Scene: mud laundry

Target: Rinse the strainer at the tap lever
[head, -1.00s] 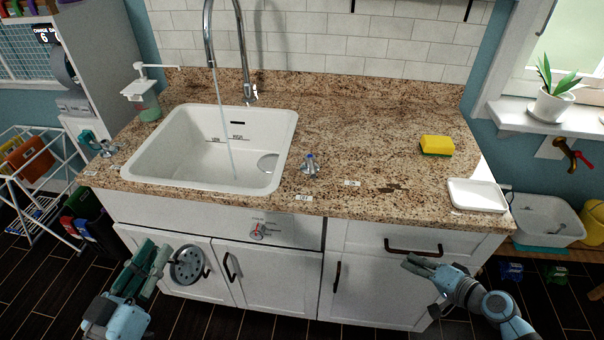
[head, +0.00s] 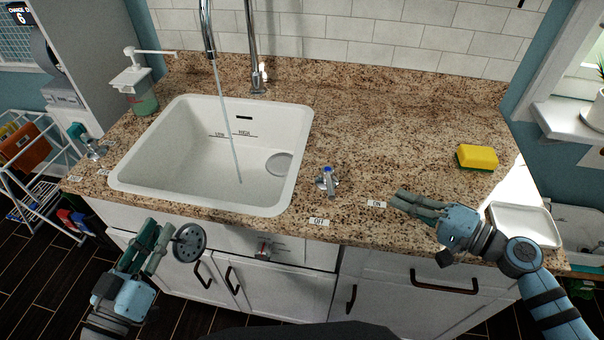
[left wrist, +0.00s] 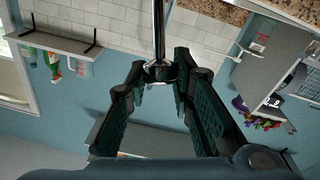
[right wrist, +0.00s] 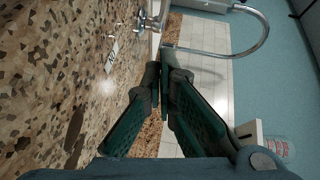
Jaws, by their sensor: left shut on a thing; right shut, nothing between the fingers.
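The strainer (head: 188,243), a grey perforated disc, is held by my left gripper (head: 160,238), which is shut on it in front of the sink cabinet, outside the basin. The tap lever (head: 328,180), metal with a blue mark, stands on the counter right of the sink, near the OFF label (head: 319,222). The ON label (head: 376,203) lies to its right. Water (head: 228,120) runs from the tap (head: 207,28) into the white sink (head: 302,125). My right gripper (head: 400,200) is shut and empty, over the counter just right of the ON label, apart from the lever.
A yellow sponge (head: 477,158) and a white tray (head: 525,222) are at the counter's right. A soap dispenser (head: 138,90) stands behind the sink's left side. A teal-handled valve (head: 88,143) is at the left edge. The counter behind the lever is clear.

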